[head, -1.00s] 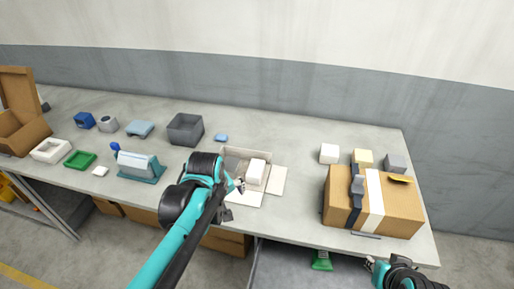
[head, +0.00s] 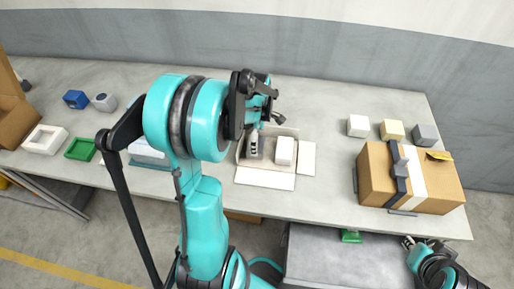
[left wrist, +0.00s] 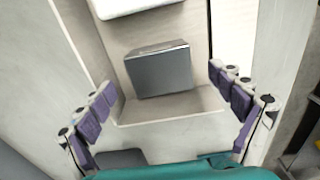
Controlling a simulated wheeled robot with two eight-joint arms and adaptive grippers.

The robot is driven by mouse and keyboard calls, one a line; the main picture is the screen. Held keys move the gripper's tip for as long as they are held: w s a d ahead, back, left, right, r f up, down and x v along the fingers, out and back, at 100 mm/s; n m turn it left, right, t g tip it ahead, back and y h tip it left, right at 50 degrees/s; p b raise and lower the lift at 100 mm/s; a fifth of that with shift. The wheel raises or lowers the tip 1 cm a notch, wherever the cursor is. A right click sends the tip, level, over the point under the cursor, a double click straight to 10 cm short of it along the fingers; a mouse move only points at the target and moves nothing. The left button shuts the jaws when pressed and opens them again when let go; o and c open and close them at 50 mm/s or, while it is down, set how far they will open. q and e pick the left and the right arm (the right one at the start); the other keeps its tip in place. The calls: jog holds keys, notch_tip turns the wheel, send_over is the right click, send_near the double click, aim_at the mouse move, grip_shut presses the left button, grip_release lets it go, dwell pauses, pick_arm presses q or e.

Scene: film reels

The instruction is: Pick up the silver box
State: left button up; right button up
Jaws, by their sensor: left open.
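The silver box (left wrist: 158,70) is a grey, flat-faced block lying inside an open cream carton (left wrist: 170,130) in the left wrist view. My left gripper (left wrist: 168,105) is open, with its purple-padded fingers on either side of the box and apart from it. In the head view my left gripper (head: 262,112) is above the left part of the carton (head: 265,180), and the arm largely hides the silver box there. A white box (head: 285,150) stands in the carton's right part. My right gripper (head: 408,243) is low at the table's front right; its jaws are too small to read.
A taped brown carton (head: 440,185) stands at the right. Behind it are a white cube (head: 357,126), a tan cube (head: 391,130) and a grey cube (head: 425,135). White (head: 45,138) and green (head: 80,149) trays lie at the left. The table between the cartons is clear.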

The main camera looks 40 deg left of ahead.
pick_arm(q)
notch_tip(320, 180, down, 4)
jog(key=shift+a+r+b, duration=0.1)
jog(key=shift+a+b, duration=0.05)
jog(key=shift+b, duration=0.5)
jog(key=shift+s, duration=0.1)
jog(key=c, duration=1.3)
jog(key=shift+r, duration=0.15)
